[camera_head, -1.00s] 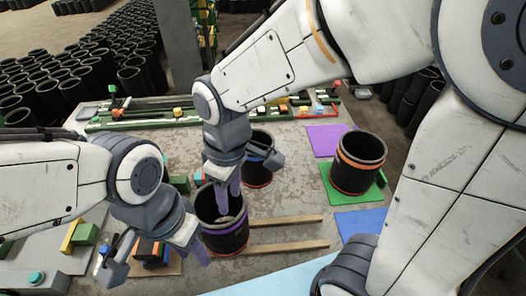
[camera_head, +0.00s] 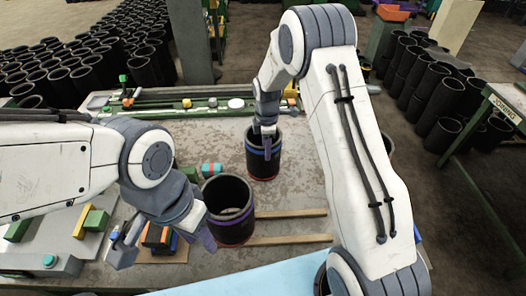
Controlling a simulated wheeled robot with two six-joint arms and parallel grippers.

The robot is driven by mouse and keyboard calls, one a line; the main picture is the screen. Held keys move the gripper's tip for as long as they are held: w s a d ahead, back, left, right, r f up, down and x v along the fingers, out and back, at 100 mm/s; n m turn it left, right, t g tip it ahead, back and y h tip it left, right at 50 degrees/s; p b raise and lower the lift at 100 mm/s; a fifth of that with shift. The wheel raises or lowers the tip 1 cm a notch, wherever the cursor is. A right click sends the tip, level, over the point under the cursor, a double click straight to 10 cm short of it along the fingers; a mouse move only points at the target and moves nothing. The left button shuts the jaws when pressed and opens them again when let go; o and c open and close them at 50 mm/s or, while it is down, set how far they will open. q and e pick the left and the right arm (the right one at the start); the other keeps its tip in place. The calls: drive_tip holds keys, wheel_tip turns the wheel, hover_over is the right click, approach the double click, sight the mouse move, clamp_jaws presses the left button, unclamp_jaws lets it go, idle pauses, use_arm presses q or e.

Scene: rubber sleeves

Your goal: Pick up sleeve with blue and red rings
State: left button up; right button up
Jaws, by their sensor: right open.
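The sleeve with blue and red rings (camera_head: 264,168) stands upright on the table, a black open cylinder with a blue ring above and a red ring near its base. My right gripper (camera_head: 267,150) is at its top, with a finger overlapping the mouth. Whether the finger is inside or in front of the wall is hard to tell. It is open. My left gripper (camera_head: 163,246) is open at the front left, with no sleeve between its fingers. Another black sleeve with a purple ring (camera_head: 230,224) stands between the two grippers, close to the left one.
Two wooden strips (camera_head: 290,240) lie right of the purple-ringed sleeve. Coloured blocks (camera_head: 211,169) lie behind it. A green rail with parts (camera_head: 190,106) runs along the back edge. My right arm covers the table's right side. Many black sleeves (camera_head: 95,60) stand on the floor behind.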

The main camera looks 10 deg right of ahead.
drive_tip(key=p, duration=0.3)
hover_over(258, 168)
drive_tip(key=d, duration=0.3)
wheel_tip(258, 168, down, 5)
drive_tip(key=shift+s+a+f, duration=0.1)
drive_tip(key=shift+s+f, duration=0.05)
drive_tip(key=shift+s, duration=0.05)
clamp_jaws()
drive_tip(key=shift+w, duration=0.15)
idle(0.6)
